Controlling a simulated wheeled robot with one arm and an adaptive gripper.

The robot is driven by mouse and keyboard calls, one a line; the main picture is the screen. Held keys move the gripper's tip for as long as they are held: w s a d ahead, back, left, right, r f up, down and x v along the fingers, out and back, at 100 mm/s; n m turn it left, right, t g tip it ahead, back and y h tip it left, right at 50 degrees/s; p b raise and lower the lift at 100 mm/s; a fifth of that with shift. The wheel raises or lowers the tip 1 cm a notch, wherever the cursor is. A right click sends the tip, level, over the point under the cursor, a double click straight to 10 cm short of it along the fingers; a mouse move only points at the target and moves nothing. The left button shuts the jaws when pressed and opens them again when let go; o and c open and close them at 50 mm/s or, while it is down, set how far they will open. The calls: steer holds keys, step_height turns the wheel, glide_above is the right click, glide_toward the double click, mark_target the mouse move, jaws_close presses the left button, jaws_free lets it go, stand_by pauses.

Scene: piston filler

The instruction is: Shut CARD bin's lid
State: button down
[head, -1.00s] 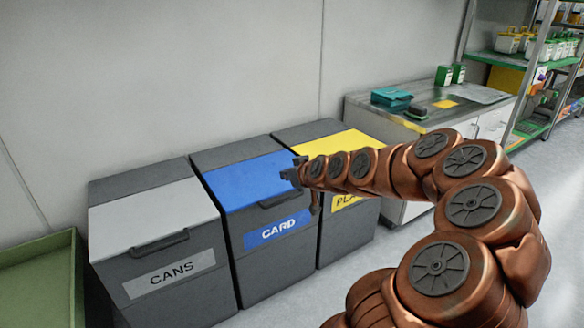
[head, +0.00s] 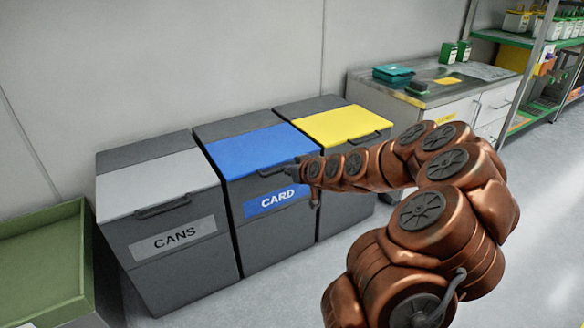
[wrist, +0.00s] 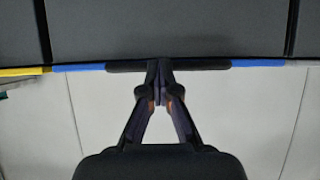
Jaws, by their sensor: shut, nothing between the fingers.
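The CARD bin (head: 262,240) is the dark grey middle bin, with a blue label on its front. Its blue lid (head: 255,148) lies flat and looks down, in line with the neighbouring lids. My gripper (head: 291,173) is at the lid's front edge, hiding part of the dark handle. In the wrist view my gripper (wrist: 158,76) is shut and empty, its tips overlapping the middle of the handle (wrist: 205,65). I cannot tell whether they touch it. Blue lid edge (wrist: 258,62) shows on both sides of the handle.
The CANS bin (head: 165,270) with a grey lid stands at left, the yellow-lidded bin (head: 340,123) at right. A green container (head: 45,250) is at far left. A bench (head: 435,95) and shelving (head: 510,105) stand at the back right. Floor is clear in front.

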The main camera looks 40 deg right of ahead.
steer(key=shift+a+f, duration=0.4)
steer(key=shift+f, duration=0.15)
step_height(320, 180, up, 4)
steer(key=p, duration=0.1)
steer(key=s+f+b, duration=0.2)
steer(key=s+f, duration=0.2)
steer(key=s, duration=0.5)
steer(key=shift+s+b, duration=0.15)
steer(key=shift+b, duration=0.2)
